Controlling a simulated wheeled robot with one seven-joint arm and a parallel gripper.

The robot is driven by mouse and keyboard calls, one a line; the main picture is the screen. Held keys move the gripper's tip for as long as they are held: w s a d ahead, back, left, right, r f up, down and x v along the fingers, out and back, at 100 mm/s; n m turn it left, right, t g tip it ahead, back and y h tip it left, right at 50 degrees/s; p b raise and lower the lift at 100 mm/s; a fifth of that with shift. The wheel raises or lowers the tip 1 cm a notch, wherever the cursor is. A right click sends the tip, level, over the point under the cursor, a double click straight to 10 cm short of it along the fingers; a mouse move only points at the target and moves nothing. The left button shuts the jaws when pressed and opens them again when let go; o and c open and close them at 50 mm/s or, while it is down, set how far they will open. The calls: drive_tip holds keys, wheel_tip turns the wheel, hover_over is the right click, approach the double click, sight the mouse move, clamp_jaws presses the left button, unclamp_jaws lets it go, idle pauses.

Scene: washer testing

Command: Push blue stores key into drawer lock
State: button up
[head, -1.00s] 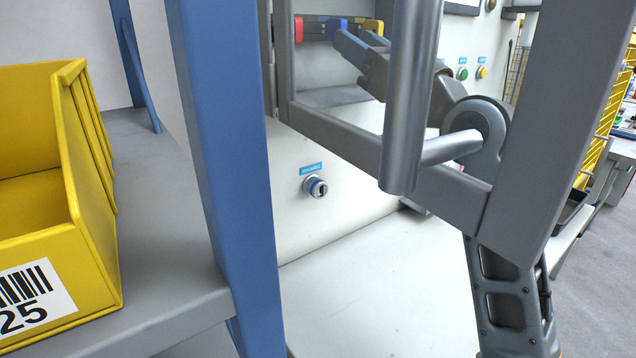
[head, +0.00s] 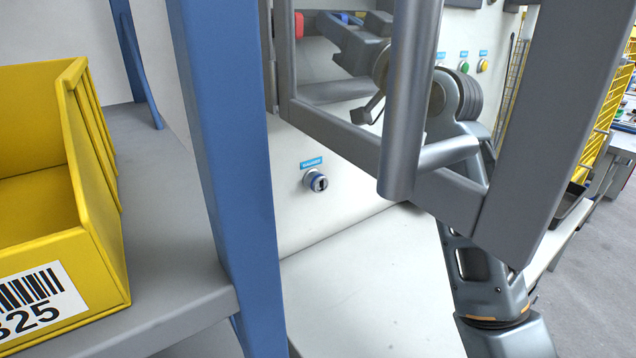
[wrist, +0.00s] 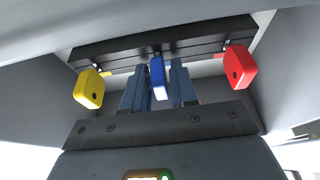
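The blue key (wrist: 157,77) hangs on a dark rack (wrist: 200,42) between a yellow key (wrist: 90,88) and a red key (wrist: 240,67) in the wrist view. My gripper (wrist: 158,84) has one finger on each side of the blue key; it looks open, with a narrow gap at least on the right. In the head view my gripper (head: 338,30) is at the rack, where a bit of the blue key (head: 345,17) and the red key (head: 299,25) show.
A grey frame with a vertical handle bar (head: 410,110) stands in front of my arm in the head view. A blue post (head: 225,170) and a yellow bin (head: 95,240) on a grey shelf are at left. The white surface (head: 370,290) below the lock is clear.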

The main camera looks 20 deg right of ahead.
clamp_jaws()
drive_tip(key=shift+s+d+f+b, duration=0.1)
drive_tip(key=shift+s+d, duration=0.15)
drive_tip(key=shift+s, duration=0.55)
drive_tip(key=shift+s+d+b, duration=0.1)
drive_tip(key=shift+s+d, duration=0.15)
drive_tip(key=shift+s, duration=0.55)
drive_tip(key=shift+s+d+f+b, duration=0.1)
drive_tip(key=shift+s+d, duration=0.15)
drive_tip(key=shift+s, duration=0.55)
drive_tip(key=s+d+b, duration=0.1)
drive_tip(key=s+d, duration=0.1)
drive_tip(key=s, duration=0.4)
drive_tip(key=shift+s+f, duration=0.2)
drive_tip(key=shift+s, duration=0.1)
drive_tip(key=shift+d, duration=0.1)
